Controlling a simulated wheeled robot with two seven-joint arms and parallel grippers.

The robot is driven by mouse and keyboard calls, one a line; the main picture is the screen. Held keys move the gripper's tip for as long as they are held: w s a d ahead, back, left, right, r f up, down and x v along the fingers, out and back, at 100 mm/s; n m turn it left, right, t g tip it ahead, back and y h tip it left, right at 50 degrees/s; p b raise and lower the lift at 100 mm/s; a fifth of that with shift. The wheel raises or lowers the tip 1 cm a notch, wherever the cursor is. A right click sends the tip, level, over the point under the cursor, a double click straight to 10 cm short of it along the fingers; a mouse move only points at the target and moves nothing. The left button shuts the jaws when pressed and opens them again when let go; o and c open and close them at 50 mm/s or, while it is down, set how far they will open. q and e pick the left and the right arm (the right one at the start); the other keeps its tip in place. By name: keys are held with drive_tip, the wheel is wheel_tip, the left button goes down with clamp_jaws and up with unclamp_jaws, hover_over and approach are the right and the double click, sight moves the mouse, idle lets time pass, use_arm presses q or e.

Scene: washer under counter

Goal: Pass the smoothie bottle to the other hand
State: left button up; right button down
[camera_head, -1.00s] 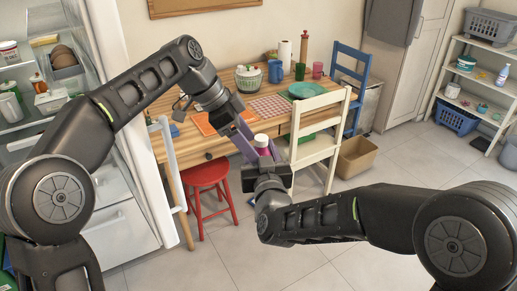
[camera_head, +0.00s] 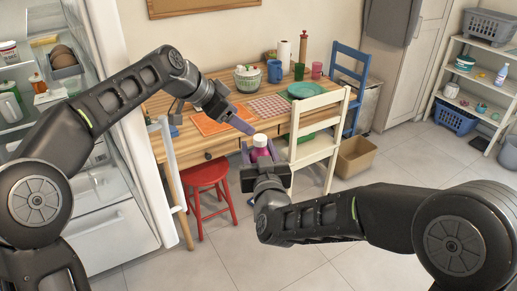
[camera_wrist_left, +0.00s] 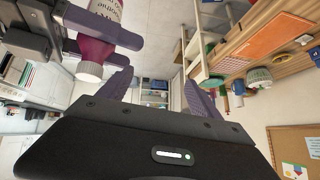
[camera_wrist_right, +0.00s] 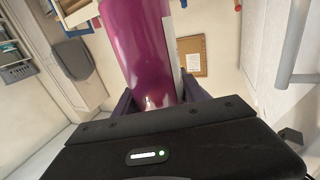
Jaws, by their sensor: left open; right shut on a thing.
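The smoothie bottle (camera_head: 261,150) is magenta with a white cap and stands upright in my right gripper (camera_head: 262,158), which is shut on it. The bottle's magenta body (camera_wrist_right: 140,50) fills the middle of the right wrist view. In the left wrist view the bottle (camera_wrist_left: 98,45) is at upper left, with its cap, label and the right gripper's fingers around it. My left gripper (camera_head: 243,122) is open and empty, above and slightly left of the bottle in the head view, apart from it. Its two fingers (camera_wrist_left: 158,88) show nothing between them.
A wooden table (camera_head: 190,140) with dishes stands behind the grippers. A red stool (camera_head: 207,180) and a cream chair (camera_head: 318,140) are in front of it. An open fridge (camera_head: 105,190) is at left. A cardboard box (camera_head: 356,157) sits on the floor.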

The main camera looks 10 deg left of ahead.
use_arm(q)
wheel_tip(320, 180, down, 12)
drive_tip(key=w+a+n+t+y, duration=0.2)
drive_tip(key=w+a+n, duration=0.1)
drive_tip(key=n, duration=0.2)
drive_tip(key=s+d+f+n+g, duration=0.15)
drive_tip(key=s+f, duration=0.35)
drive_tip(key=f, duration=0.5)
drive_tip(key=s+d+f+n+g, duration=0.1)
drive_tip(key=s+d+f, duration=0.3)
drive_tip(key=f, duration=0.7)
drive_tip(key=s+d+f+n+g, duration=0.1)
drive_tip(key=s+f, duration=0.4)
drive_tip(key=s, duration=0.5)
drive_tip(key=s+d+f+n+g, duration=0.1)
drive_tip(key=s+f+n+g, duration=0.1)
drive_tip(key=s+f, duration=0.4)
drive_tip(key=s+d+f+n+g, duration=0.2)
drive_tip(key=s+f, duration=0.4)
drive_tip(key=s, duration=1)
drive_tip(key=shift+s+f, duration=0.15)
